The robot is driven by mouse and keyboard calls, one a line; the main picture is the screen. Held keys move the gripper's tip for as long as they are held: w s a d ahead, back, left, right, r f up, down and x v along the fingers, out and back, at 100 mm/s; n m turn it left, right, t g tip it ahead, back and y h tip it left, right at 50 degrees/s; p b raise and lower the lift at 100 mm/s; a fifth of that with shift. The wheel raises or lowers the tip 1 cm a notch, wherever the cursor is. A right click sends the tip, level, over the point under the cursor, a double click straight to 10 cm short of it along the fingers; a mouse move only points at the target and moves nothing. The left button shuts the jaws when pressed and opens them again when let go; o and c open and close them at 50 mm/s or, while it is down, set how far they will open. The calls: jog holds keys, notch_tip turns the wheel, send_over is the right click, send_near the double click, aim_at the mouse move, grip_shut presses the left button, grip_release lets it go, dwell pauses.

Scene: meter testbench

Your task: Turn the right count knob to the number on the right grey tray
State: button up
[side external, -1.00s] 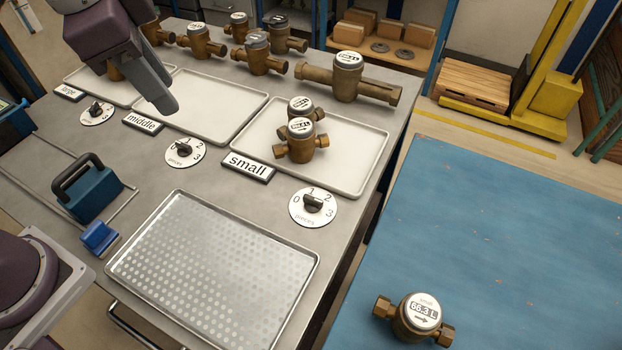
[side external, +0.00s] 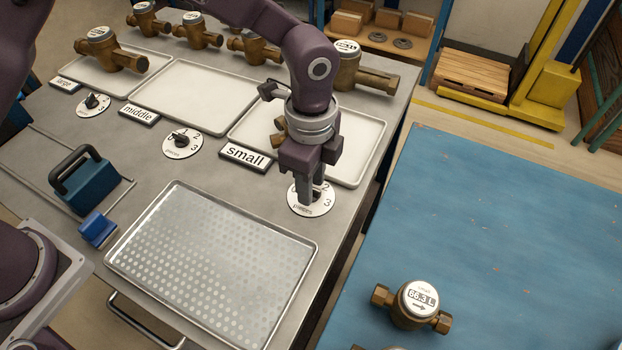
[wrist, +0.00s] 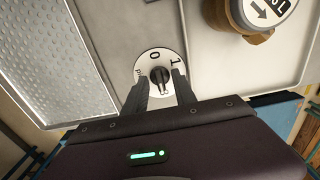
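The right count knob (wrist: 160,76) is a black knob on a round white dial (side external: 299,206) in front of the "small" label. Brass of a meter (side external: 279,127) shows there, and a meter (wrist: 256,18) shows in the wrist view.
The middle dial (side external: 182,146) and left dial (side external: 92,104) stand along the row. A perforated metal tray (side external: 120,262) lies in front. The middle tray (side external: 190,100) is empty; a brass meter (side external: 110,52) sits on the left tray. A meter (side external: 412,303) stands on the blue table (side external: 500,220).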

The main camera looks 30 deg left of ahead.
jog(key=shift+c, duration=0.2)
grip_shut()
jog(key=n, duration=0.5)
jog(key=shift+n, duration=0.4)
jog(key=n, duration=0.6)
dwell(0.4)
jog(key=shift+o, duration=0.2)
grip_release()
